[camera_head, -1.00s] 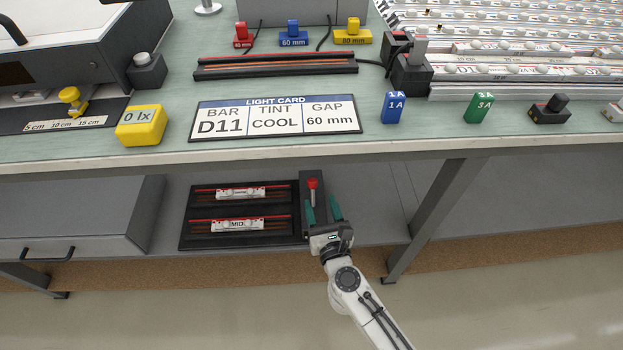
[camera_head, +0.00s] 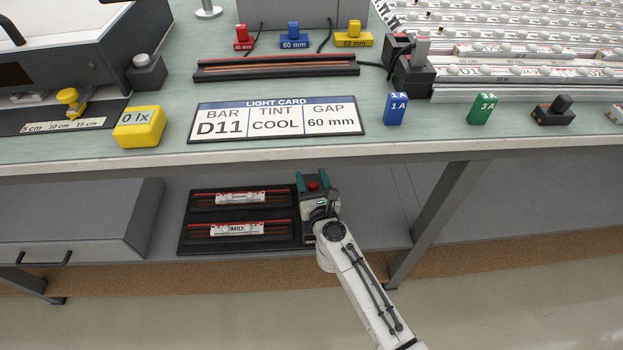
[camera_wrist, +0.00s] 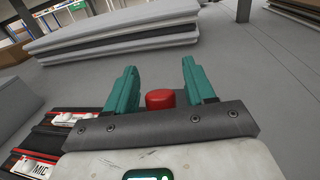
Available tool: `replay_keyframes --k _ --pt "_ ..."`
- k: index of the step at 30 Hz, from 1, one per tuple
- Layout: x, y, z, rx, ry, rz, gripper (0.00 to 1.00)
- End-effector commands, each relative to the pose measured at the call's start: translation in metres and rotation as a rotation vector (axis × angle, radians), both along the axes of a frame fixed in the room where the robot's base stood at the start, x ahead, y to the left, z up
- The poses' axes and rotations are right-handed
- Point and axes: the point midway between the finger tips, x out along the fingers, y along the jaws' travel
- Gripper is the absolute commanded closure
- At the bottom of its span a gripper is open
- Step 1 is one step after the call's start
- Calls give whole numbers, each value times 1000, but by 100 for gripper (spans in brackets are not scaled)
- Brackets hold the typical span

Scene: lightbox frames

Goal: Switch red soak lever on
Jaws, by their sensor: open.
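The red soak lever (camera_head: 312,186) stands on its dark base at the right end of the black tray on the lower shelf. Only its red knob shows; my gripper hides the stem and most of the base. My gripper (camera_head: 312,179) is open, its two green fingers on either side of the red knob. In the wrist view the red knob (camera_wrist: 160,99) sits between the open fingers of my gripper (camera_wrist: 160,88), close to the palm bar and nearer the left finger. A gap shows on the right; I cannot tell whether the left finger touches it.
The black tray (camera_head: 187,238) with two labelled bars lies just left of my gripper. The worktop edge (camera_head: 300,157) runs above the shelf. A table leg (camera_head: 440,215) stands to the right. Flat grey panels (camera_wrist: 115,30) lie farther back on the shelf.

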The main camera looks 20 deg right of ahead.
Motion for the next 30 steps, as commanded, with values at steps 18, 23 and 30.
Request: replay_keyframes --k 18,23,30 --pt "-1 0 0 0 0 0 100" --pt "-1 0 0 0 0 -1 100" --pt "-1 0 -4 -5 -11 0 100"
